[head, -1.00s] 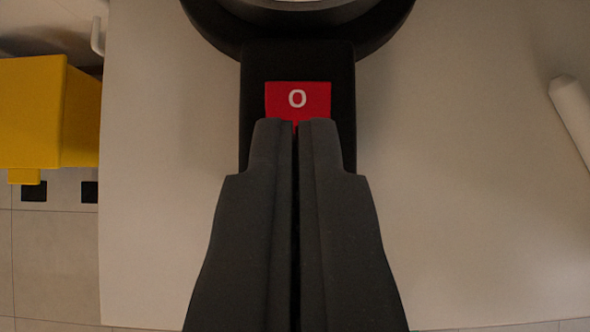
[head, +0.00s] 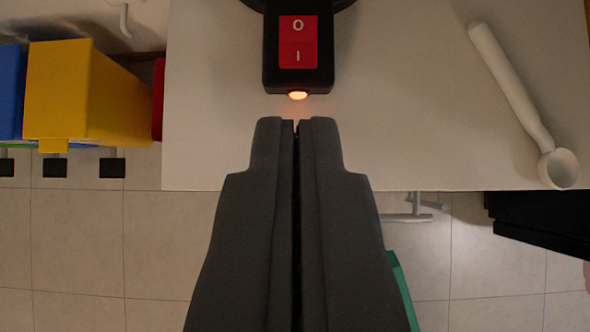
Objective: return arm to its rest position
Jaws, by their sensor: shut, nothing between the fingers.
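My gripper (head: 296,124) is in the middle of the head view, pointing up the picture. Its two dark fingers are together with nothing between them. Just beyond the fingertips is a black device (head: 298,75) on a white surface. It has a red rocker switch (head: 298,42) marked O and I, and a small orange light (head: 298,95) glows at its near end. The fingertips show apart from the device. The top of the device is cut off by the picture's edge.
A white scoop (head: 515,90) lies on the white tabletop (head: 215,150) at right. Yellow (head: 75,95), blue (head: 11,90) and red (head: 158,100) bins are at left. A black object (head: 545,215) is at lower right, a green one (head: 402,290) beside my gripper. Tiled floor (head: 130,250) shows below.

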